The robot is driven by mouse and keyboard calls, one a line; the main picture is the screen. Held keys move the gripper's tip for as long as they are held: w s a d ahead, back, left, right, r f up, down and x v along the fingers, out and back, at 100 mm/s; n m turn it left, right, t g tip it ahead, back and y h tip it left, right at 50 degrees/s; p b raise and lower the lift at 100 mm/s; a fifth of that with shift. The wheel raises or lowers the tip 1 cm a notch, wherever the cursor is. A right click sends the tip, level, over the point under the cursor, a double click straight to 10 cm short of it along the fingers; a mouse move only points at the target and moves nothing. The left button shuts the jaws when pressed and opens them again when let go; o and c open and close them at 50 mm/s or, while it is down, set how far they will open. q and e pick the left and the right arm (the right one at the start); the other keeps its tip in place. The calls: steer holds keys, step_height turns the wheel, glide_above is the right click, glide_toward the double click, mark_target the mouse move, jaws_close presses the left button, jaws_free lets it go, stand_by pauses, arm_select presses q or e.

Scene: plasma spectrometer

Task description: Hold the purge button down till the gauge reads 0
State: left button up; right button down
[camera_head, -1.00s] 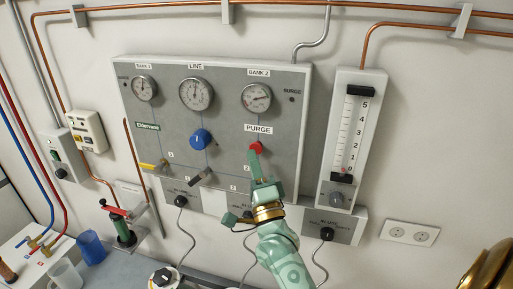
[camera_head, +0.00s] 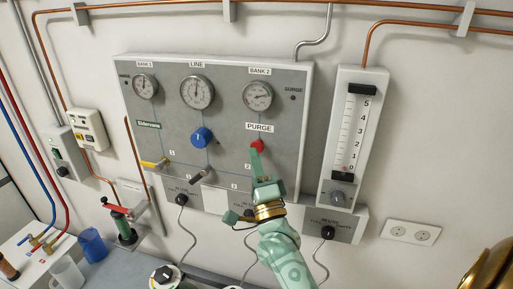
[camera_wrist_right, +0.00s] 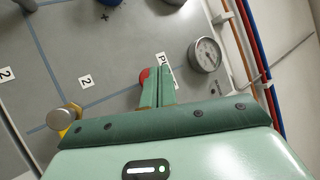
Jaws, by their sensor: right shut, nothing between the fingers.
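The red purge button (camera_head: 257,147) sits under the PURGE label on the grey gas panel (camera_head: 225,135). My right gripper (camera_head: 256,152) is shut and empty, its fingertips at the button and partly covering it. In the right wrist view the button (camera_wrist_right: 144,75) shows beside the fingertips (camera_wrist_right: 160,74); whether it is pressed in cannot be told. The BANK 2 gauge (camera_head: 258,96) is above the button. Its needle seems to point right, but its numbers are too small to read. This dial (camera_wrist_right: 205,55) also shows in the right wrist view. My left gripper is not in view.
A blue knob (camera_head: 201,138), a yellow lever (camera_head: 155,164) and a grey-black lever (camera_head: 202,175) are left of my right gripper. A flow tube (camera_head: 352,130) with a 0 to 5 scale hangs to the right, its red float near 0.

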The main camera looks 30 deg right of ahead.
steer(key=shift+w+d, duration=0.1)
stand_by(0.7)
steer(key=shift+w+d, duration=0.2)
steer(key=shift+d, duration=0.05)
steer(key=shift+w+d+r+p, duration=0.1)
steer(key=shift+w+d+p, duration=0.2)
steer(key=shift+w+d, duration=0.1)
stand_by(1.0)
steer(key=shift+s+a, duration=0.1)
steer(key=shift+s, duration=0.05)
stand_by(3.2)
steer(key=shift+s+a+p, duration=0.3)
steer(key=shift+s+a, duration=0.25)
steer(key=shift+a, duration=0.05)
steer(key=shift+s+a+p, duration=0.55)
steer(key=shift+s+a, duration=1.05)
steer(key=shift+a, duration=0.3)
